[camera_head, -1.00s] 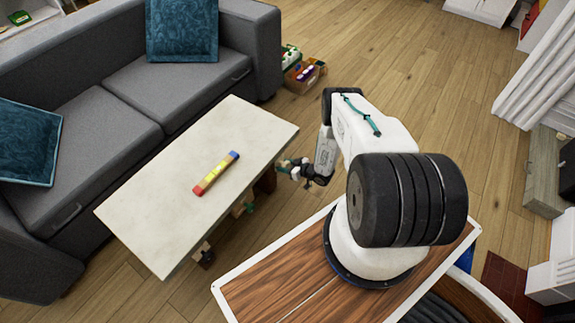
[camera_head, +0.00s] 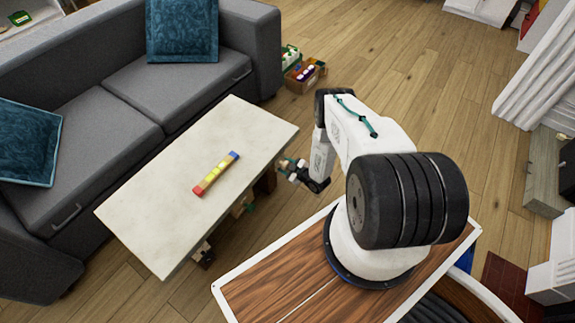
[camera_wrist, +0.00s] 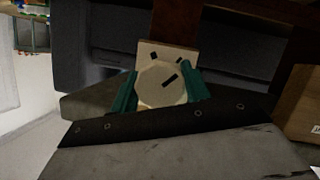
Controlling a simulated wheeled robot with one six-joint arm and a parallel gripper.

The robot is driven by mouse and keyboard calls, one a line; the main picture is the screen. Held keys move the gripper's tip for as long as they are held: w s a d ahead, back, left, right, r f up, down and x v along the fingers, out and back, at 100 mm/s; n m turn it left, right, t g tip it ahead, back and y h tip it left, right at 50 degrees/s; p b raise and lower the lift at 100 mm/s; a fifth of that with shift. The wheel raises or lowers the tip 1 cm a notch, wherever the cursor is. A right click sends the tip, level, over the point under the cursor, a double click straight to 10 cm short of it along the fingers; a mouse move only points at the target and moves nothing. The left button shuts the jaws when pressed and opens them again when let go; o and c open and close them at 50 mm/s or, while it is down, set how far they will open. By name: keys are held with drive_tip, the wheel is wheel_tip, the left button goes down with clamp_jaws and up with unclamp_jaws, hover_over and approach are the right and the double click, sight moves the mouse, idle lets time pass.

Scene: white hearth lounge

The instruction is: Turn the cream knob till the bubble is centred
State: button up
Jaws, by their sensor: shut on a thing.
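The cream knob (camera_wrist: 158,90) shows in the wrist view, a faceted disc with a dark pointer mark slanting to the upper right. Behind it is a cream backing plate (camera_wrist: 146,48) with small dark marks. My gripper (camera_wrist: 160,91) has its teal fingers on both sides of the knob and is shut on it. In the head view my gripper (camera_head: 286,166) is at the table's right edge, and the knob cannot be made out there. A level bar (camera_head: 215,174) with red, yellow and blue parts lies on the pale tabletop (camera_head: 160,210). Its bubble is too small to judge.
A grey sofa (camera_head: 105,130) with teal cushions stands behind the table. Boxes of small items (camera_head: 303,75) sit on the floor past the sofa's end. Wooden floor (camera_head: 400,60) is open at the back. A grey-brown cabinet (camera_head: 546,172) stands at the right.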

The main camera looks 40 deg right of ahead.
drive_tip(key=shift+w+d+r+n+h, duration=0.2)
drive_tip(key=shift+w+n+h, duration=0.1)
drive_tip(key=shift+n, duration=0.1)
idle(0.3)
drive_tip(key=o, duration=1)
drive_tip(key=shift+s+a+f, duration=0.1)
drive_tip(key=shift+s+f, duration=0.05)
drive_tip(key=v, duration=0.7)
drive_tip(key=shift+s, duration=0.4)
